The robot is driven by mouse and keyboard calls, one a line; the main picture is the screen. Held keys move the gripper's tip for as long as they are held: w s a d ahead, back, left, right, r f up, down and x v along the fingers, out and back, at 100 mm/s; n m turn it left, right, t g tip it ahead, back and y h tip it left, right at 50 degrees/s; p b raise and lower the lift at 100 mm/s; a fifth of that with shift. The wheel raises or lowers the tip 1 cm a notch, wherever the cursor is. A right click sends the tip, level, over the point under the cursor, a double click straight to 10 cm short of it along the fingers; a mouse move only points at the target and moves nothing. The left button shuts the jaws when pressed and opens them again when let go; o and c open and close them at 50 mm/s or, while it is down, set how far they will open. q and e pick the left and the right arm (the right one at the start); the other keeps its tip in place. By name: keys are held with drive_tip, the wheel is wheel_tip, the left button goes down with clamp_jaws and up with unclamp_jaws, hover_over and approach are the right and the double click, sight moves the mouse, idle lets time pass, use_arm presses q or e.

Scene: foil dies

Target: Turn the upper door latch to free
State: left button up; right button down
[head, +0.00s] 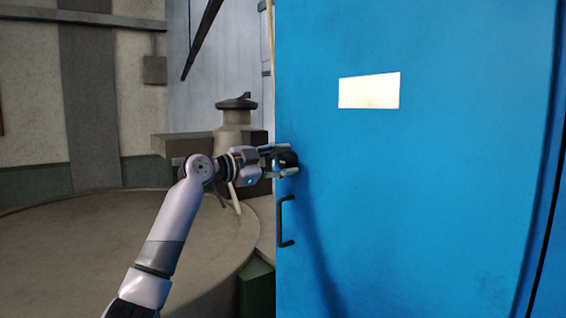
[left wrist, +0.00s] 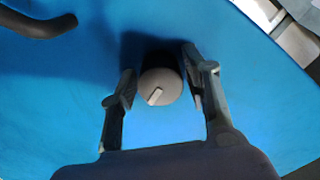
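The door (head: 430,190) is a large blue panel filling the right of the head view. The latch (left wrist: 160,84) is a round grey knob with a pale raised bar, tilted from lower left to upper right, in the left wrist view. My left gripper (head: 281,160) is at the door's left edge, above the black handle. In the left wrist view its two fingers (left wrist: 158,80) are open, one on each side of the knob. A narrow gap shows at the left finger; I cannot tell if the right finger touches. My right gripper is not in view.
The black bar handle (head: 285,222) sits on the door just below my left gripper; it also shows in the left wrist view (left wrist: 38,22). A blank white plate (head: 369,91) is higher on the door. A grey round platform (head: 120,245) lies to the left.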

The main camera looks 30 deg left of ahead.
use_arm(q)
drive_tip(key=shift+o, duration=0.9)
drive_tip(key=v, duration=1.2)
